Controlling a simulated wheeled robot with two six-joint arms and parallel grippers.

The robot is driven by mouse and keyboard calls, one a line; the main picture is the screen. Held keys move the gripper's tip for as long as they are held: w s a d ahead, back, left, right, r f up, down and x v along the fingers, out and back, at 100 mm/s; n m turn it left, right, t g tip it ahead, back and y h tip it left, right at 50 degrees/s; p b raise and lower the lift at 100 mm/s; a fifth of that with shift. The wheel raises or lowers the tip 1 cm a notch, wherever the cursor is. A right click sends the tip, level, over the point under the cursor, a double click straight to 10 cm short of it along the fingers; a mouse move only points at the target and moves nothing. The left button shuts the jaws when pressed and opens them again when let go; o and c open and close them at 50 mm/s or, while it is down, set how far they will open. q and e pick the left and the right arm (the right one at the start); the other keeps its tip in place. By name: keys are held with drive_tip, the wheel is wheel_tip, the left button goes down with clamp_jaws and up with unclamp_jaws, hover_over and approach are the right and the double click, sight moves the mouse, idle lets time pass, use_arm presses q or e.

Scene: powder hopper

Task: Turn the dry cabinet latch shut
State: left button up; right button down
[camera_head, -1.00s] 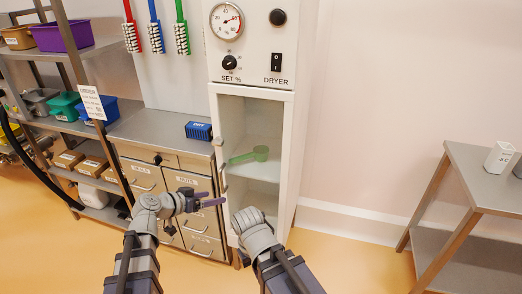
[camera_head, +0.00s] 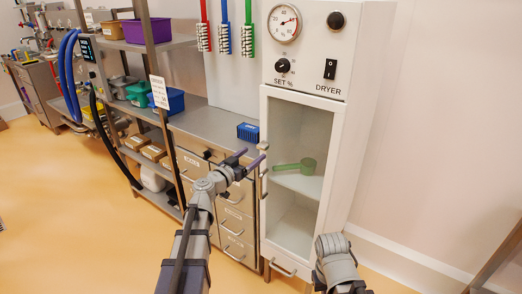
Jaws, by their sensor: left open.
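The white dry cabinet (camera_head: 347,150) stands right of centre, with its glass-fronted door (camera_head: 322,180) seen against the frame. A small grey latch piece (camera_head: 264,182) sits at the door's left edge, partly beside my fingertips. Its exact angle is too small to tell. My left gripper (camera_head: 249,160) is open, its purple-tipped fingers apart and empty, just left of the latch. Whether a fingertip touches it cannot be told. My right arm's wrist shows low in front of the cabinet, but its fingers do not show.
A green scoop (camera_head: 295,166) lies on the shelf inside the cabinet. A steel counter with drawers (camera_head: 215,128) adjoins on the left and carries a blue box (camera_head: 248,132). Shelving with bins (camera_head: 160,33) stands farther left. Open floor lies at lower left.

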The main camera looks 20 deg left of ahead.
sight(260, 148)
use_arm(q)
drive_tip(key=x, duration=0.5)
drive_tip(key=shift+w, duration=0.15)
drive_tip(key=shift+c, duration=0.3)
clamp_jaws()
